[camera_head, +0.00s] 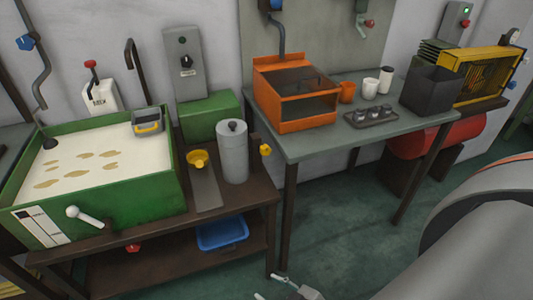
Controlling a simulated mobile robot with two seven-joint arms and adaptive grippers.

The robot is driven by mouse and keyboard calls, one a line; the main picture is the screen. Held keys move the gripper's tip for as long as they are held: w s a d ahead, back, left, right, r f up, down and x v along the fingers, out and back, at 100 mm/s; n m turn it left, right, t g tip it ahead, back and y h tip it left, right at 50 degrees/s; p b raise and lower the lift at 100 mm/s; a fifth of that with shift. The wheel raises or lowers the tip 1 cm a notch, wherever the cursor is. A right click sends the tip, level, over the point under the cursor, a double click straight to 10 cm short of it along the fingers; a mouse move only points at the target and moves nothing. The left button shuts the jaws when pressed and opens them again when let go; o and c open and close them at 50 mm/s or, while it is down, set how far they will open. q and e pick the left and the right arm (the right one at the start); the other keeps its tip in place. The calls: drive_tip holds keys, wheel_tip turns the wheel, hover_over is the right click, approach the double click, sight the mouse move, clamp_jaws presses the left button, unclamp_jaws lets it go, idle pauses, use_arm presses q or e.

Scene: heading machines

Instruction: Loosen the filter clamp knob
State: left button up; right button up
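A yellow knob (265,150) sticks out at the right of an upright grey filter cylinder (233,153) on the brown bench; it looks like the filter clamp knob. A second yellow knob-like part (198,159) stands to the left of the cylinder, above a grey plate. My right gripper (268,287) is at the bottom edge, partly cut off, with its light fingers apart and nothing seen between them. It is well below and in front of the knob, not touching it. My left gripper is not in view.
A green tank (130,195) of milky liquid stands left of the filter. A blue bin (222,234) sits on the bench's lower shelf. At right, a grey table (320,144) carries an orange box (295,98), cups and a dark bin (433,90). Green floor is open in front.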

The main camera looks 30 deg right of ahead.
drive_tip(key=shift+d, duration=0.1)
drive_tip(key=shift+c, duration=1)
drive_tip(key=n+t+h+b, duration=0.6)
drive_tip(key=n+t+b, duration=0.15)
drive_tip(key=n, duration=1.75)
approach(267, 151)
drive_tip(key=w, duration=0.4)
drive_tip(key=w+d, duration=0.1)
drive_tip(key=w, duration=0.2)
drive_tip(key=shift+w+d+r+b, duration=0.2)
drive_tip(key=shift+w+d+b, duration=0.05)
drive_tip(key=shift+w+b, duration=0.1)
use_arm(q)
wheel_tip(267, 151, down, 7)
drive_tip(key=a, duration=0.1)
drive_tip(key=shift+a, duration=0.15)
use_arm(e)
drive_tip(key=shift+w+d, duration=0.1)
drive_tip(key=shift+w, duration=0.65)
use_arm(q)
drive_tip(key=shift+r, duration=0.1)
